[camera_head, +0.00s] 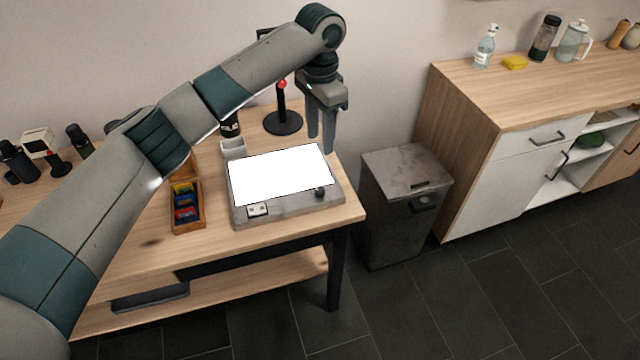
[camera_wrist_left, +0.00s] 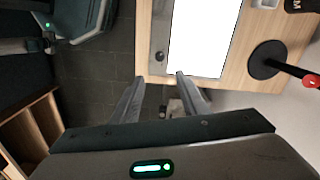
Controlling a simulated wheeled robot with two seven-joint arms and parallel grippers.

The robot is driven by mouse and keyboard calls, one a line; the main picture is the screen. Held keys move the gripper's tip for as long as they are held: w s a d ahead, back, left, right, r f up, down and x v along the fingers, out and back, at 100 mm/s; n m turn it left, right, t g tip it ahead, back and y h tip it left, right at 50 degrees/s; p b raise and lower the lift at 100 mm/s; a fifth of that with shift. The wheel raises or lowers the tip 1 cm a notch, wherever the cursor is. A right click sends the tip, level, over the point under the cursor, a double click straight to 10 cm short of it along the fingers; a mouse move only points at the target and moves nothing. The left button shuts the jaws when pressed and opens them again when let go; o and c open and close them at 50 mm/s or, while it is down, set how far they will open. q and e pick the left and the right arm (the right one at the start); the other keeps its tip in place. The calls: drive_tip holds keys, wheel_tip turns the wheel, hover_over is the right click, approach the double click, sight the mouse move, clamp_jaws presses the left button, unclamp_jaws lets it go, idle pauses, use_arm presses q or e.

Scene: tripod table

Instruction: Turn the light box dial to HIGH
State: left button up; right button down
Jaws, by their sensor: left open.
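The light box (camera_head: 290,207) lies on the wooden table, a grey slab with a bright white glowing panel. Its small dark dial (camera_head: 320,192) is at the near right corner; it also shows in the left wrist view (camera_wrist_left: 159,57). The dial's marking is too small to read. My left gripper (camera_head: 322,146) is open and empty, fingers pointing down, by the right end of the light box. In the left wrist view its fingertips (camera_wrist_left: 159,79) are apart, with the dial beyond them and not between them. My right gripper is not in view.
A grey bin (camera_head: 400,230) stands right of the table, before a wooden cabinet (camera_head: 480,175).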

sight(320, 189)
use_arm(q)
wheel_tip(320, 189, down, 16)
drive_tip(key=p, duration=0.3)
drive_tip(key=shift+p, duration=0.35)
drive_tip(key=shift+f, duration=0.55)
drive_tip(key=shift+c, duration=0.2)
clamp_jaws()
